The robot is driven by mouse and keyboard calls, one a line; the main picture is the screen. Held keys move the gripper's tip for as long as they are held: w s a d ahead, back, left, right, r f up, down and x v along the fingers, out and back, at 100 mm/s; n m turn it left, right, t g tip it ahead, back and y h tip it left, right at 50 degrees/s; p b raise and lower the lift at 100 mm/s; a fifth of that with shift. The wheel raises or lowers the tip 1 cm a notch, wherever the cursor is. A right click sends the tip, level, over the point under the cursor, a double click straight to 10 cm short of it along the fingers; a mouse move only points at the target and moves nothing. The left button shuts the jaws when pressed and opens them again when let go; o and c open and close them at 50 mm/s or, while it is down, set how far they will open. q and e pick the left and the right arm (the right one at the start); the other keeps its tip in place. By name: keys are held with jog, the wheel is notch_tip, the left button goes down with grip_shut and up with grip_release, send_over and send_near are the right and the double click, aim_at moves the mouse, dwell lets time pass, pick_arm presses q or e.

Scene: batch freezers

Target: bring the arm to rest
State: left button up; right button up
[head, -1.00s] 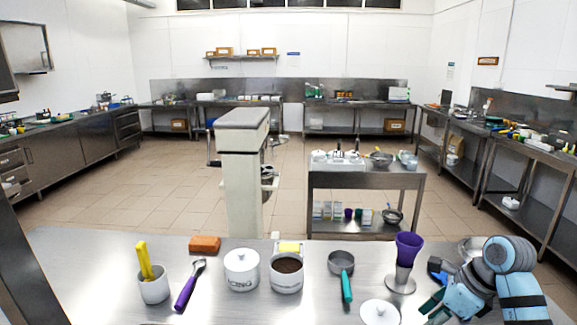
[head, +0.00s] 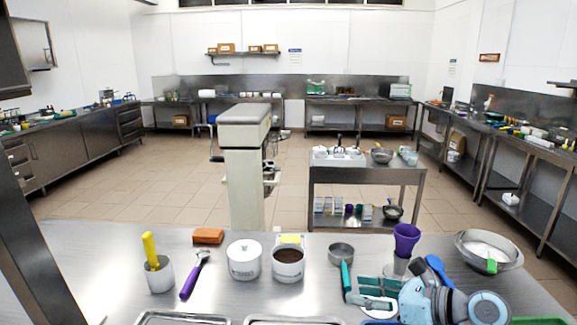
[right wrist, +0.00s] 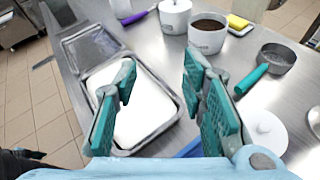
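My right gripper (head: 366,293) comes in at the lower right of the head view, low over the front of the steel counter (head: 210,288). Its teal-padded fingers point left. In the right wrist view the gripper (right wrist: 160,75) is open, with a clear gap and nothing between the fingers. Below it in that view lies a steel tray (right wrist: 176,122) with a white filling. A teal-handled scoop (right wrist: 265,72) and a white lid (right wrist: 262,132) lie to its right. My left gripper does not show in either view.
A white lidded canister (head: 244,262), a jar with brown powder (head: 288,266) and a purple cup (head: 406,238) stand behind the gripper. A steel bowl (head: 488,250) stands at right. A purple-handled tool (head: 195,275) and a cup with yellow handle (head: 159,277) are at left.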

notch_tip(320, 180, up, 7)
jog(key=s+a+m+t+y, duration=0.2)
jog(key=m+t+y, duration=0.1)
jog(key=m+t, duration=0.2)
jog(key=s+d+r+m+t+h, duration=0.2)
jog(key=d+m+t+h, duration=0.85)
jog(key=m, duration=0.85)
jog(key=s+d+f+m+g+h, duration=0.3)
jog(key=d+f+m+g+h, duration=0.15)
jog(key=f+m, duration=0.35)
jog(key=s+d+f+m+g+h, duration=0.3)
jog(key=s+f+m+g+h, duration=0.15)
jog(key=f+m, duration=0.25)
jog(key=s+a+f+m+g+y, duration=0.2)
jog(key=s+a+f+m+g, duration=0.15)
jog(key=s+f+g, duration=0.45)
jog(key=s+a+f+m+g+y, duration=0.2)
jog(key=s+a+f+g+y, duration=0.15)
jog(key=s+f, duration=0.8)
jog(key=s+d+f+g+h, duration=0.1)
jog(key=s+f, duration=0.1)
jog(key=f, duration=0.8)
jog(key=s+d+f, duration=0.1)
jog(key=s+f, duration=0.2)
jog(key=f, duration=0.7)
jog(key=s+f+g, duration=0.1)
jog(key=s+f, duration=0.9)
jog(key=s, duration=0.2)
jog(key=shift+s, duration=0.15)
